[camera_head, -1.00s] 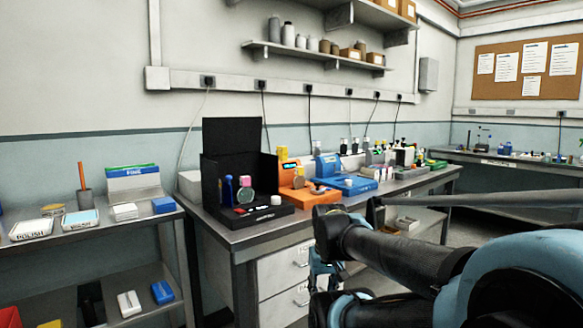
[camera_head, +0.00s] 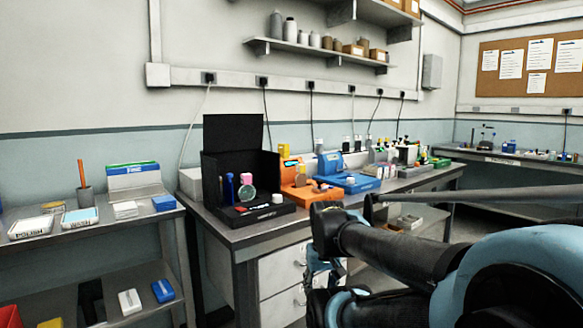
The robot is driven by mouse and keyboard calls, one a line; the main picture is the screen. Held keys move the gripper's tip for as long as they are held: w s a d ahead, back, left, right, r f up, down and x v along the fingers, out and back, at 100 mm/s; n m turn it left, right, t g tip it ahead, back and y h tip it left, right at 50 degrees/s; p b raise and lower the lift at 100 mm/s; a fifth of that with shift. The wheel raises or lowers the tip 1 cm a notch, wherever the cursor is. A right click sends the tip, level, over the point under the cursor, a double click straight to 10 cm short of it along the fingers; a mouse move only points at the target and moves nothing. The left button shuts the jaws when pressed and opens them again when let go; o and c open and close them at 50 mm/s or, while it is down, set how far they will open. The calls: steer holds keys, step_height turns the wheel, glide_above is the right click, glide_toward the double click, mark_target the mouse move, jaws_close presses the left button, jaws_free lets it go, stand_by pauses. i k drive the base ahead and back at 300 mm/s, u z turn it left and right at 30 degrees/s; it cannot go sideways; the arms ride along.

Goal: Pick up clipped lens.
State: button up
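A round, pale greenish lens with a pink clip at its top, which looks like the clipped lens (camera_head: 246,194), stands upright in the open black box (camera_head: 211,178) on the near end of the grey bench. A blue bottle-like object (camera_head: 229,187) stands just left of it. My arm (camera_head: 385,250) crosses the lower right, with its elbow in front of the bench's front edge. Its lower links hang beside the drawers. My gripper's fingers cannot be made out, and nothing of my arm touches the lens.
Small red and white items lie on the box's front ledge (camera_head: 255,213). An orange device (camera_head: 298,192) and a blue device (camera_head: 350,184) stand to its right. Drawers (camera_head: 282,268) are below the bench.

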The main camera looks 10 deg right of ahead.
mark_target(301, 180)
steer(key=u, duration=1.05)
steer(key=k, duration=0.95)
steer(key=z, duration=0.35)
steer(key=i, duration=0.5)
steer(key=u, duration=0.05)
